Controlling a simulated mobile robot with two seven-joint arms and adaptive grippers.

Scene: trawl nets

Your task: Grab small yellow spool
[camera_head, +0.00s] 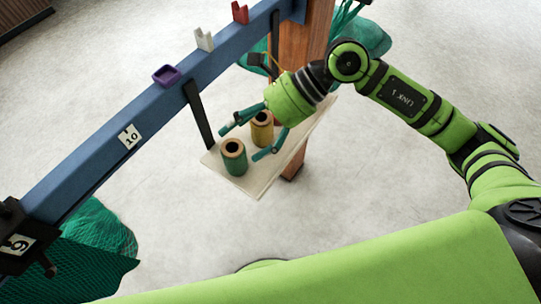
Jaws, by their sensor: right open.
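The small yellow spool (262,130) stands upright on a pale hanging shelf (262,187), in the middle of the view. A green spool (234,158) stands upright on the same shelf, in front and to the left of it. My right gripper (243,142) is open, its two teal fingers spread above the shelf. One finger passes to the left of the yellow spool and the other to its lower right. The spool shows between the fingers; I cannot tell whether they touch it. My left gripper is not in view.
A blue beam (100,150) runs diagonally above the shelf, with purple (166,75), white (204,40) and red (240,12) holders on it. A wooden post (300,45) stands behind. Green nets (88,250) hang at lower left and behind the post. The floor is clear.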

